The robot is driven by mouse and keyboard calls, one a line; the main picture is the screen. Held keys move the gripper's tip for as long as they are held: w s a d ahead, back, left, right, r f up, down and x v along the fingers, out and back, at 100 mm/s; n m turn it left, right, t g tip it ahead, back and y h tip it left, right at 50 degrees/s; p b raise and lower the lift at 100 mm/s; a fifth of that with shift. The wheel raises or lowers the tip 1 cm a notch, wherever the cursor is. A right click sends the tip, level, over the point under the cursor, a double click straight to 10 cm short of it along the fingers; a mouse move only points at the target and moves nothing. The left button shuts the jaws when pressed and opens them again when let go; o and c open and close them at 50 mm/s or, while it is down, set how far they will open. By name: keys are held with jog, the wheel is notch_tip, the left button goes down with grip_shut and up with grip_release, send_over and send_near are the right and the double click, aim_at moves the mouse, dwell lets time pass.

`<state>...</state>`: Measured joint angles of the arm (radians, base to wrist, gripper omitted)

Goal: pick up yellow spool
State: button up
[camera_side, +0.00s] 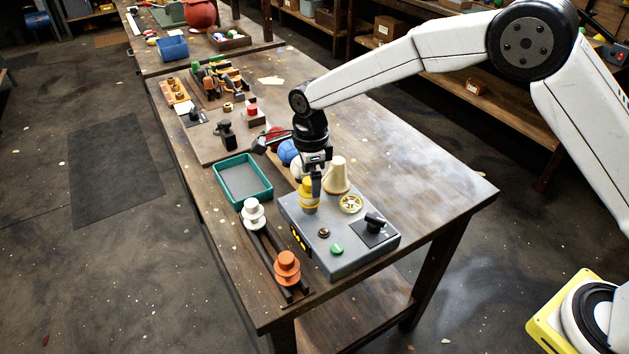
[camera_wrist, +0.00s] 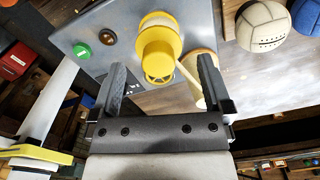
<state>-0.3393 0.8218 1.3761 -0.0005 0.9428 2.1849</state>
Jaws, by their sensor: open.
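The yellow spool (camera_side: 308,196) stands upright on the left part of a grey control box (camera_side: 330,262) in the side view. In the wrist view the spool (camera_wrist: 157,40) shows above the gap between my fingers. My gripper (camera_side: 314,188) points down right by the spool, its fingers overlapping the spool in the side view. In the wrist view my gripper (camera_wrist: 161,70) is open, with one finger on each side and nothing held. I cannot tell whether a finger touches the spool.
A cream cone (camera_side: 338,175) and a yellow handwheel (camera_side: 350,204) stand close by. A white ball (camera_wrist: 263,26) and a blue ball (camera_side: 288,152) lie behind. A white spool (camera_side: 254,214) and an orange spool (camera_side: 287,267) sit on dark rails beside a green tray (camera_side: 220,182).

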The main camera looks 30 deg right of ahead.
aim_at(309, 193)
jog(key=shift+a+f, duration=0.2)
jog(key=shift+f, duration=2.4)
jog(key=c, duration=1.3)
jog(key=shift+o, duration=0.2)
jog(key=shift+r, duration=0.15)
